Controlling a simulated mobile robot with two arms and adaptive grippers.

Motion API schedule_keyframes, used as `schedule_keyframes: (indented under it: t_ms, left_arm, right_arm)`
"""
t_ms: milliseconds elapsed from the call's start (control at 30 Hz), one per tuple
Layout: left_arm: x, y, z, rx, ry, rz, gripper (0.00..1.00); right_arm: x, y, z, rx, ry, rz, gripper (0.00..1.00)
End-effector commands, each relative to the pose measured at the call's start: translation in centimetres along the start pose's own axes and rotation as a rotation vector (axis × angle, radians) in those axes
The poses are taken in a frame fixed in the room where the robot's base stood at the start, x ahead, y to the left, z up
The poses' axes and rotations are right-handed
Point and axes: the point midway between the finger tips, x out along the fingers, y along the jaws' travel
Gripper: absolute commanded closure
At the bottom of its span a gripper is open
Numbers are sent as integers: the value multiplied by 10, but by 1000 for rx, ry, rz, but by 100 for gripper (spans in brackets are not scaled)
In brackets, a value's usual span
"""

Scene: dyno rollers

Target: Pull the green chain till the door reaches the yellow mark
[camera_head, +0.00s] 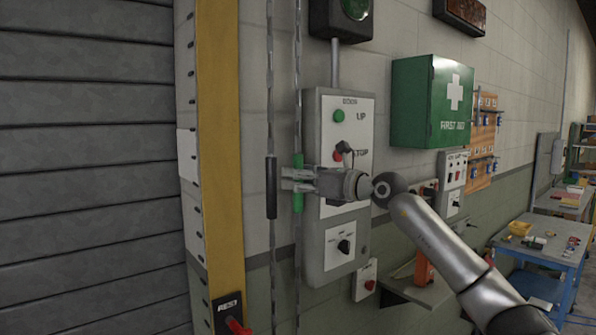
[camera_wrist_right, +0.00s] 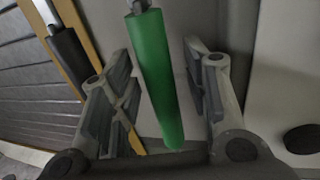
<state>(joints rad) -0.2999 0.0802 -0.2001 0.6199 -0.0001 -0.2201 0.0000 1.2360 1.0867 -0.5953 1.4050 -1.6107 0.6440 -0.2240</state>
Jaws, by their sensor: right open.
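The green chain grip (camera_head: 298,201) is a green sleeve on the right one of two hanging chains. A black sleeve (camera_head: 271,187) is on the left chain. My right gripper (camera_head: 290,180) reaches in from the right at the green sleeve. In the right wrist view the green sleeve (camera_wrist_right: 158,75) stands between the two open fingers, with a gap on each side. The grey slatted door (camera_head: 90,170) fills the left of the head view. Its bottom edge and a yellow mark on its travel cannot be made out. My left gripper is out of view.
A control box (camera_head: 340,110) with buttons and a switch is on the wall just behind my right gripper. A yellow door post (camera_head: 219,130) stands left of the chains. A green first aid box (camera_head: 432,100) and a blue workbench (camera_head: 545,250) are to the right.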

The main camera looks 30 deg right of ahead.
Motion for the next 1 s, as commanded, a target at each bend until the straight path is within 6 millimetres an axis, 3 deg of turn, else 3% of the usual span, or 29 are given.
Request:
schedule_keyframes:
  t_ms: [300,667,1000]
  left_arm:
    - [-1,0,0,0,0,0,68]
    - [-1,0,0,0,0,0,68]
    - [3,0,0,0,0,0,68]
  right_arm:
    - [3,0,0,0,0,0,57]
    - [3,0,0,0,0,0,100]
    - [3,0,-6,0,0,0,100]
